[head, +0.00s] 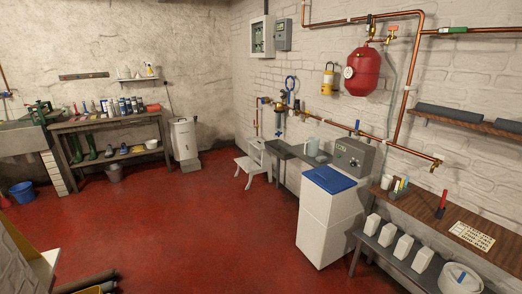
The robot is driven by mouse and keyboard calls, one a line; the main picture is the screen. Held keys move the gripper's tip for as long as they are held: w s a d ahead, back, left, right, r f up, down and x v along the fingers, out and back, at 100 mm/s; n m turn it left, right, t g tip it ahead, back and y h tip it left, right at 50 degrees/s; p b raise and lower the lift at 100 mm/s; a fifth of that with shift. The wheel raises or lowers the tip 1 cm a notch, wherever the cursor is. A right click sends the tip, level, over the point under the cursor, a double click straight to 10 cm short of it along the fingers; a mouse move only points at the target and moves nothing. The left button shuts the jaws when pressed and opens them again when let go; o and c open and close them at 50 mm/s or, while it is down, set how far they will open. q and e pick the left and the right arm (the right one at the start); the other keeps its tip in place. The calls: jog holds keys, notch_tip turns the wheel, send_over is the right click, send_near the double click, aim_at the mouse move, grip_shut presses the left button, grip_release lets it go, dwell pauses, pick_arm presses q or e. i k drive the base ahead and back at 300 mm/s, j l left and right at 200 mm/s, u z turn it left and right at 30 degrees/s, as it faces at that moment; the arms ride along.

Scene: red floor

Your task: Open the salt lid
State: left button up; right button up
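A white cabinet (325,222) stands on the red floor right of the middle, close to the white brick wall. A flat blue lid (330,179) lies on the front part of its top and looks closed. A grey control unit (352,156) with a small display and a dial rises behind the lid. No label for salt can be read, but the blue lid is the only lid of this kind on the cabinet. Neither of my grippers is in view.
Open red floor (205,225) lies in front of the cabinet. A white step stool (252,165) and a low grey bench (284,150) stand left of it. A wooden shelf (440,215) and a low rack with white containers (403,246) stand right. Brown rolls (88,281) lie at the bottom left.

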aim_at(334, 182)
jog(key=i+j+z, duration=0.1)
jog(key=i+z, duration=0.15)
jog(key=i, duration=0.3)
jog(key=i+j+z, duration=0.15)
jog(key=i+z, duration=0.15)
jog(key=i, duration=0.2)
jog(key=i+j+z, duration=0.25)
jog(key=i, duration=0.25)
jog(key=i+j+z, duration=0.3)
jog(key=i+j, duration=0.15)
